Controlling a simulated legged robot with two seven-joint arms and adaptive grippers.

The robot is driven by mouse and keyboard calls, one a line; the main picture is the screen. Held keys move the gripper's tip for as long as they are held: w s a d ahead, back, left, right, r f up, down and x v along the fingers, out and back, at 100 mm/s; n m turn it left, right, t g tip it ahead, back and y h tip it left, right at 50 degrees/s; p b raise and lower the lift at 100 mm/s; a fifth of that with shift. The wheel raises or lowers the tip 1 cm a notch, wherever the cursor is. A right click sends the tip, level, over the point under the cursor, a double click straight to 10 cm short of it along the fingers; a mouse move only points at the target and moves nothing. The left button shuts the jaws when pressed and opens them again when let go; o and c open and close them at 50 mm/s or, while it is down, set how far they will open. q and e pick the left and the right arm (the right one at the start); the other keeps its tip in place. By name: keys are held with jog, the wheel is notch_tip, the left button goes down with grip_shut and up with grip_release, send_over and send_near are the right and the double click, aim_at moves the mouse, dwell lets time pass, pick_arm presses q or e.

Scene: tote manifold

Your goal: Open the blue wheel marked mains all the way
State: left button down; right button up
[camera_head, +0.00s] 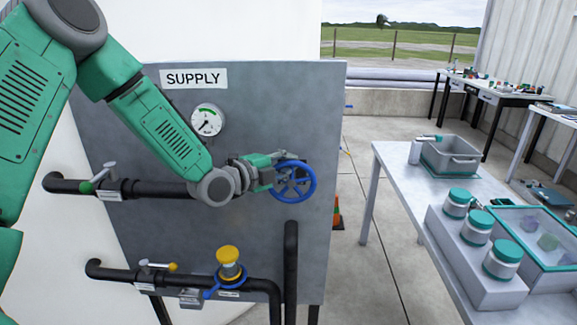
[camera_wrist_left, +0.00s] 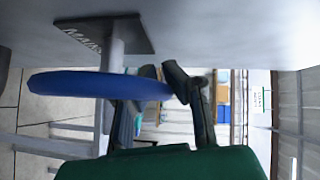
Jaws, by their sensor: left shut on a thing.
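The blue wheel (camera_head: 312,185) stands out from the right part of the grey panel, with its spokes facing me. In the left wrist view the wheel (camera_wrist_left: 85,84) is nearly edge-on, on a pale stem. My left gripper (camera_head: 272,177) reaches in from the left and is shut on the left side of the rim. In the wrist view its dark fingers (camera_wrist_left: 160,95) close around the rim. My right gripper is not in view.
A table (camera_head: 395,165) with jars and a grey tote (camera_head: 450,155) stands right.

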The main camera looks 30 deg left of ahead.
pick_arm(q)
jog(key=shift+s+d+f, duration=0.2)
jog(key=shift+d+f, duration=0.05)
